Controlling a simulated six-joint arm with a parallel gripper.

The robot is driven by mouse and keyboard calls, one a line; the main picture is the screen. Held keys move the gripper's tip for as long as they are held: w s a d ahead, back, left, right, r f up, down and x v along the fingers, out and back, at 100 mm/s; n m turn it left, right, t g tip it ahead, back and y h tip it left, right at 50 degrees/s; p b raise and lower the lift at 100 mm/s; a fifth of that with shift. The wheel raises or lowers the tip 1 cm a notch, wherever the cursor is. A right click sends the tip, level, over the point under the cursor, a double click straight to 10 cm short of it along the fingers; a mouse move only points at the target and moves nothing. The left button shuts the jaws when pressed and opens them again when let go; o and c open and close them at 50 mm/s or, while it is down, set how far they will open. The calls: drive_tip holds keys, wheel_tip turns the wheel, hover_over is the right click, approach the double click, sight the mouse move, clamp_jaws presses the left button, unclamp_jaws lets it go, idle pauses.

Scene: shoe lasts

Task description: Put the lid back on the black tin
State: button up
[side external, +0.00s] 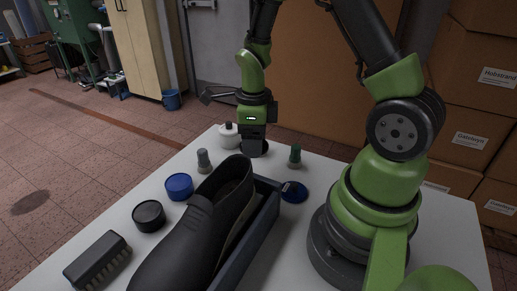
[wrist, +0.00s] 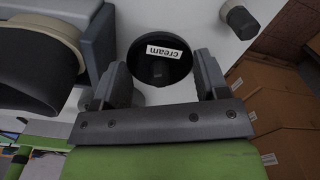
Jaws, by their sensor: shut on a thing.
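The black tin (side external: 149,216) stands on the table at the left of the shoe in the side view, its round dark top facing up. My gripper (side external: 254,148) is low over the far part of the table, behind the shoe. It is shut on a round black lid (side external: 263,149), which shows between the two fingers (wrist: 163,82) in the wrist view. There the lid (wrist: 147,52) bears a white label reading "cream". I cannot tell whether the lid touches the table. The black tin is not seen in the wrist view.
A black shoe (side external: 196,232) sits in a dark blue tray (side external: 262,227). A blue tin (side external: 179,186), a blue lid (side external: 294,192), a brush (side external: 97,260), a grey-topped bottle (side external: 204,160), a green-topped bottle (side external: 295,155) and a white bottle (side external: 229,136) stand around it.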

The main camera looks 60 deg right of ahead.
drive_tip(key=w+a+n, duration=0.3)
drive_tip(key=w+a, duration=0.5)
drive_tip(key=w, duration=0.1)
drive_tip(key=n, duration=0.2)
hover_over(147, 210)
drive_tip(key=shift+s+r, duration=0.1)
drive_tip(key=shift+r, duration=0.15)
drive_tip(key=shift+f, duration=3.15)
drive_tip(key=shift+f, duration=0.15)
drive_tip(key=o, duration=1)
drive_tip(key=shift+o, duration=0.2)
